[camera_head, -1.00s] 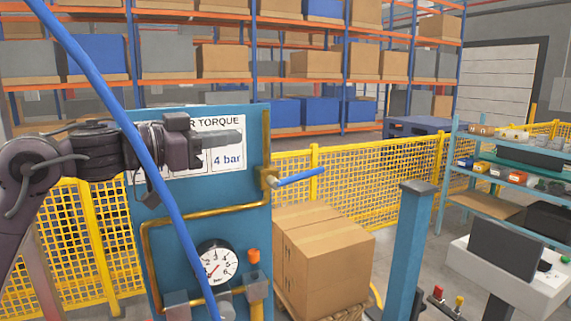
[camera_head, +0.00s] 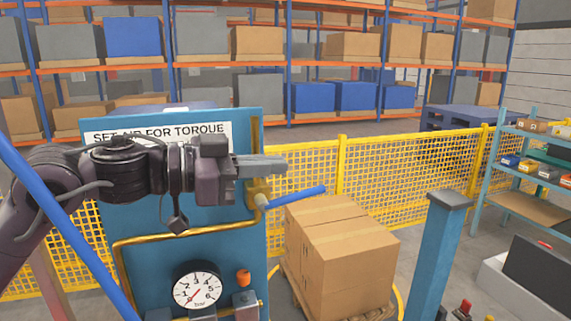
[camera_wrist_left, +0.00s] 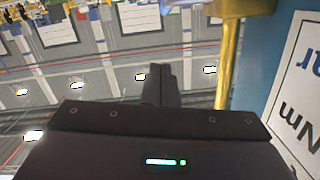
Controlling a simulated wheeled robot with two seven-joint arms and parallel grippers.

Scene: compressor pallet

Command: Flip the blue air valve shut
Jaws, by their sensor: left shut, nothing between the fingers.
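The blue valve lever (camera_head: 297,197) sticks out to the right from a brass valve body (camera_head: 259,193) on the brass pipe at the right edge of the blue panel (camera_head: 150,218). It is close to horizontal, tilted slightly up to its tip. My left gripper (camera_head: 283,165) is shut and empty, a little above the valve in the head view. Its fingers point right; whether they touch the valve cannot be told. In the left wrist view its shut fingers (camera_wrist_left: 158,84) show left of the brass pipe (camera_wrist_left: 228,62), with no lever visible. My right gripper is not in view.
A pressure gauge (camera_head: 197,288) and an orange knob (camera_head: 243,277) sit low on the panel. A blue hose (camera_head: 75,240) crosses the lower left. Cardboard boxes (camera_head: 345,255), a blue post (camera_head: 438,255) and yellow mesh fence (camera_head: 400,172) stand to the right.

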